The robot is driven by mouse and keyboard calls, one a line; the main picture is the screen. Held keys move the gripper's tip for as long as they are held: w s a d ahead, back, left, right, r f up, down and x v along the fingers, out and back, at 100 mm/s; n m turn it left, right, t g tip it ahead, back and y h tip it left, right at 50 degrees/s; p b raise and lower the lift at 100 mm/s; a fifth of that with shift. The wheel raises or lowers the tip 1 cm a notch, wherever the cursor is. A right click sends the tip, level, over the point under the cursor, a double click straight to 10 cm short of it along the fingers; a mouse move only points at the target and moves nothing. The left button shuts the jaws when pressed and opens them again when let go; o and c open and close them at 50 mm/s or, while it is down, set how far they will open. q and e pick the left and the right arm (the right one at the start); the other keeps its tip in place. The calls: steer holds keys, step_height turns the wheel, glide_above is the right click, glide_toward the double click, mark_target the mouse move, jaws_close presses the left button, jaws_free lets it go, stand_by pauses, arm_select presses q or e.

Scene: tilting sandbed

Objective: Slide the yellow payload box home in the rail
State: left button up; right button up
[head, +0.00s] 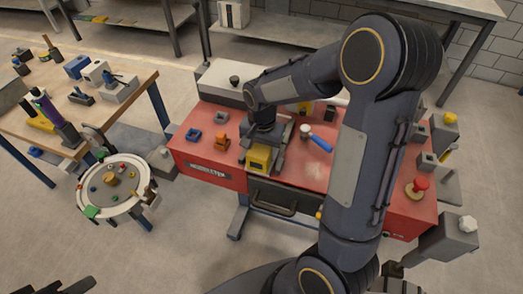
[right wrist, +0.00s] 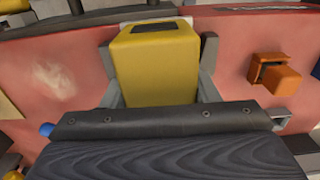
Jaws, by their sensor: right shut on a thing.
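The yellow payload box (head: 259,158) sits between the grey side walls of the rail (head: 281,150) on the red bench; its near end shows below my right gripper. My right gripper (head: 262,138) reaches down over the rail and is shut on the box. In the right wrist view the box (right wrist: 155,70) stands between the grey rail walls (right wrist: 208,62), and a dark finger hides its lower part. Whether the box touches the rail's end cannot be told. Two dark fingertips of my left gripper (head: 50,284) show apart at the bottom left edge, empty.
A blue-handled mallet (head: 320,143) lies to the right. A round tray (head: 118,207) stands on the left. My right arm hides part of the bench.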

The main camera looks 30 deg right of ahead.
steer(key=shift+w+d+r, duration=0.2)
steer(key=shift+w+d, duration=0.2)
steer(key=shift+d, duration=0.1)
steer(key=shift+w+d+r, duration=0.2)
steer(key=shift+w+d, duration=0.15)
steer(key=shift+d, duration=0.15)
stand_by(0.8)
steer(key=o, duration=1.1)
steer(key=shift+c, duration=0.8)
steer(key=shift+o, duration=0.4)
steer(key=shift+w+r+p, duration=0.15)
steer(key=shift+r+p, duration=0.5)
steer(key=shift+p, duration=0.15)
steer(key=o, duration=0.4)
steer(key=shift+w+d+r+p, duration=0.1)
steer(key=shift+d+r+p, duration=0.15)
steer(key=shift+p, duration=0.05)
steer(key=shift+c, duration=0.2)
steer(key=shift+d+r, duration=0.1)
steer(key=shift+r, duration=0.15)
steer(key=shift+a+r+p, duration=0.15)
steer(key=shift+r+p, duration=0.35)
steer(key=shift+p, duration=0.05)
steer(key=shift+a+r+p, duration=0.15)
steer(key=shift+r+p, duration=0.35)
steer(key=shift+s+a+r+p, duration=0.1)
steer(key=shift+s+r+p, duration=0.1)
steer(key=shift+r+p, duration=1.15)
steer(key=shift+r, duration=0.15)
